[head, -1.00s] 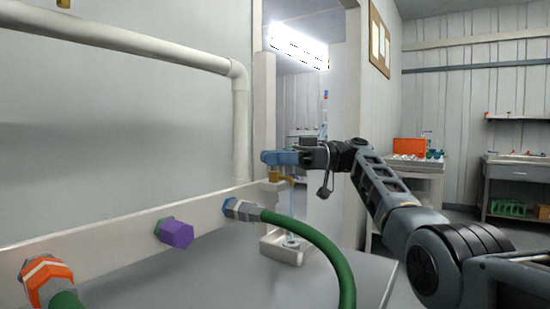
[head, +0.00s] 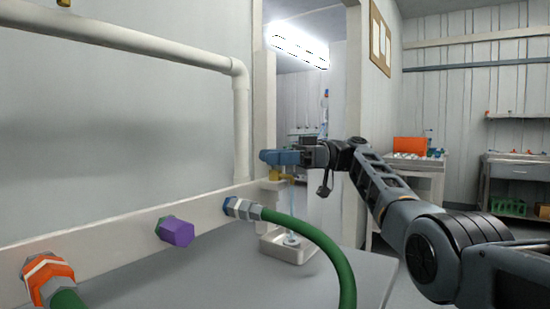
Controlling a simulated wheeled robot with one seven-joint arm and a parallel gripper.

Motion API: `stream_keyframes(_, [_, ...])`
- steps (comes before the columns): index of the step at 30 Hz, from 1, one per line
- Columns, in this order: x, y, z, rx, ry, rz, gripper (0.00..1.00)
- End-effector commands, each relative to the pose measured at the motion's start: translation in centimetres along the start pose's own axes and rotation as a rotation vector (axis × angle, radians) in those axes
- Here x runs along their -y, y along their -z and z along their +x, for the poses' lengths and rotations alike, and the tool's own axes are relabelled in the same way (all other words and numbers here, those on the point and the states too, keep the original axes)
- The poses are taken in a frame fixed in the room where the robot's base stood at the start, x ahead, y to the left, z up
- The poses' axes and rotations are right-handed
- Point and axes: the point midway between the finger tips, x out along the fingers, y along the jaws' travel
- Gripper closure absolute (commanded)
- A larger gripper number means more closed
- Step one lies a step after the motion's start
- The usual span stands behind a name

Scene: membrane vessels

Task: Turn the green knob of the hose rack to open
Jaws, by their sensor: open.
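The hose rack is a pale rail (head: 112,240) along the wall at left. It carries an orange-and-white fitting (head: 46,275), a purple hexagonal cap (head: 178,231) with a little green behind it, and a grey-blue fitting (head: 242,209) with a green hose (head: 325,246). I cannot make out a green knob for certain. My gripper (head: 298,157) is open at the far end of the rail, beside a brass tap (head: 276,173). A blue piece lies at its tip; I cannot tell whether it is finger or handle. The fingers are seen edge-on and small.
A metal tray (head: 288,248) sits on the grey counter (head: 215,275) below the tap, with a thin clear stream or tube above it. The green hose arches across the counter's front. A white pipe (head: 241,130) runs down the wall. Benches (head: 515,175) stand at the far right.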

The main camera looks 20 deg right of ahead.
Motion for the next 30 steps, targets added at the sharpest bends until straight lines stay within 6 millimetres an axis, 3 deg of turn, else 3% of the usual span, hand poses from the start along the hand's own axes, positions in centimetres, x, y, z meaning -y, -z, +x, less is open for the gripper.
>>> stream_keyframes(7, [-0.1,0.1,-1.2,-0.001,-0.004,0.001,0.46])
stream_keyframes(15, [0.0,0.2,-5.6,-0.002,-0.002,0.002,0.46])
stream_keyframes(30, [0.1,0.0,-7.8,0.0,0.0,0.001,0.46])
